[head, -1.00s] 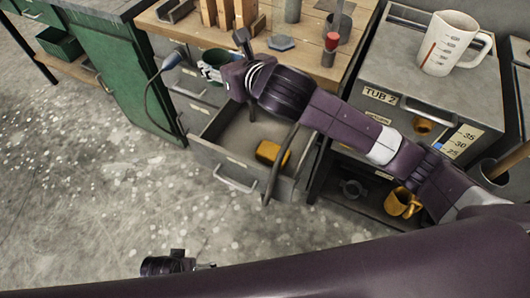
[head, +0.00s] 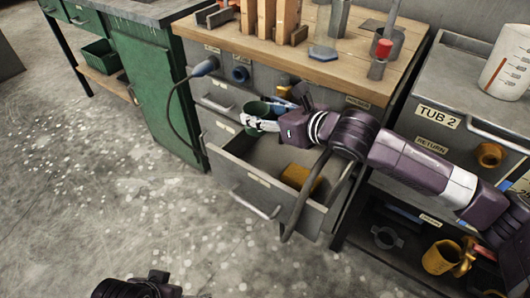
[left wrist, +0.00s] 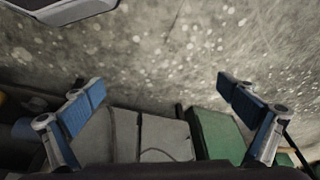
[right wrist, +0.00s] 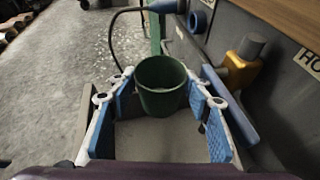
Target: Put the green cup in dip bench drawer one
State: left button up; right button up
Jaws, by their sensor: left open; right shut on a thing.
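The green cup (head: 257,109) is held upright in my right gripper (head: 268,118), above the back left part of an open drawer (head: 240,184) in the wooden-topped bench. In the right wrist view the green cup (right wrist: 162,88) sits between the blue-padded fingers, with its open rim up. The drawer's floor shows below and in front of it. The drawer's label is too small to read. My left gripper (left wrist: 163,105) is open and empty, pointing at the floor; only part of that arm shows at the bottom of the head view.
A dark cable or hose hangs over the drawer's right side. A closed drawer (head: 216,103) is above left. The floor in front is clear.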

aim_at(262, 134)
notch_tip(262, 134, down, 4)
jog(key=shift+a+r+b, duration=0.1)
jog(key=shift+r+b, duration=0.15)
jog(key=shift+b, duration=0.1)
notch_tip(262, 134, down, 4)
jog(key=shift+b, duration=0.5)
pick_arm(q)
jog(key=w+d+r+t+h, duration=0.1)
jog(key=w+d+r+t, duration=0.1)
jog(key=w+r+t, duration=0.2)
jog(key=w+d+r+t+h+b, duration=0.1)
jog(key=w+d+r+t, duration=0.2)
jog(key=w, duration=0.8)
jog(key=shift+w+r+t, duration=0.25)
jog(key=shift+r+t, duration=0.45)
jog(key=shift+r, duration=0.05)
pick_arm(e)
notch_tip(262, 134, down, 4)
jog(key=shift+r, duration=0.1)
pick_arm(q)
jog(key=shift+d, duration=0.1)
pick_arm(e)
jog(key=shift+f, duration=0.2)
jog(key=o, duration=1.1)
jog(key=shift+o, duration=0.2)
jog(key=shift+r, duration=0.1)
